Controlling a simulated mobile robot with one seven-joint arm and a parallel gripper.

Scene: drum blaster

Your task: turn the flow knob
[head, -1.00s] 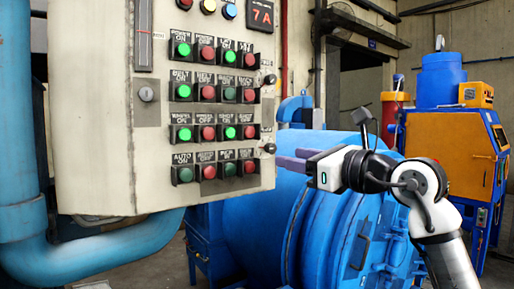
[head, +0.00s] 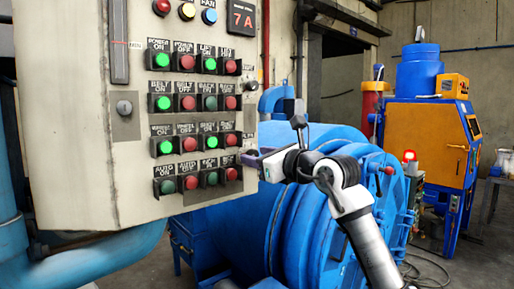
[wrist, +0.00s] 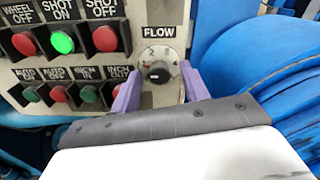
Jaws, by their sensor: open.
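The flow knob (wrist: 158,72) is a small black dial on a round numbered plate under a FLOW label in the wrist view. Its pale mark seems to point down. My gripper (wrist: 160,82) is open, with one purple finger to the left of the knob and one to the right in that view. The fingers look apart from the knob; I cannot tell how deep they reach. In the head view my gripper (head: 252,159) is at the lower right edge of the control panel (head: 80,150). The knob is not clearly visible there.
Rows of green and red push buttons (head: 187,102) cover the panel left of my gripper. A large blue drum (head: 300,200) stands behind and below my arm. An orange and blue machine (head: 425,130) stands at the far right.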

